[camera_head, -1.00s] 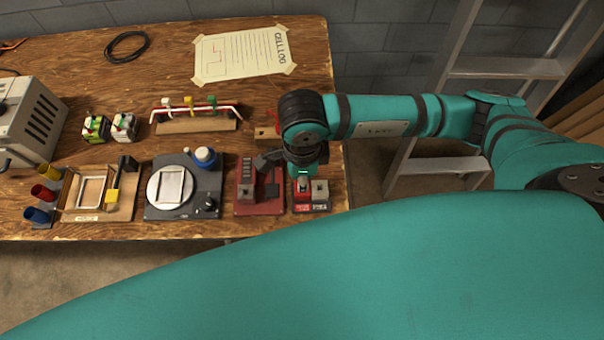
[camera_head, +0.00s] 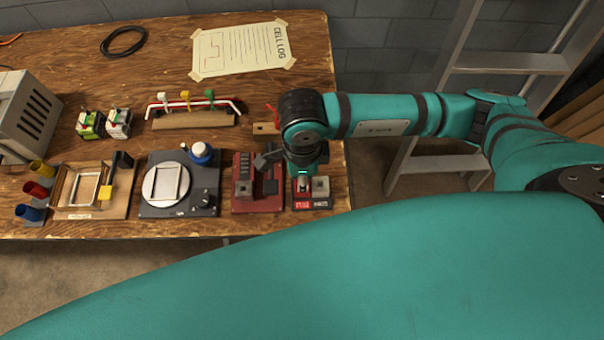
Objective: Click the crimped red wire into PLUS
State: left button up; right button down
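My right gripper (camera_head: 304,172) points down from the arm that comes in from the right, directly over the back of the terminal block (camera_head: 321,188). The block has a red label (camera_head: 302,204) and a dark label (camera_head: 321,204) at its front; their lettering is too small to read surely. My wrist hides the fingertips, and I cannot tell whether they hold anything. A red wire-like piece (camera_head: 272,112) shows behind the wrist by a small wooden block. A red strand also lies along the wire rack (camera_head: 193,119). I cannot tell which is the crimped wire. My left gripper is out of view.
Left of the terminal block stand a dark red tool base (camera_head: 243,205), a round-plated device (camera_head: 150,208) and a wooden tray (camera_head: 118,205). Coloured cups (camera_head: 38,191) and a grey box (camera_head: 25,115) are at far left. A paper sheet (camera_head: 240,50) lies behind.

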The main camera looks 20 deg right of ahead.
jog(key=shift+f+b, duration=0.2)
jog(key=shift+b, duration=0.15)
dwell(0.8)
dwell(0.4)
jog(key=c, duration=1.9)
grip_release()
grip_shut()
jog(key=shift+f+b, duration=0.15)
jog(key=shift+b, duration=0.3)
jog(key=o, duration=0.7)
grip_release()
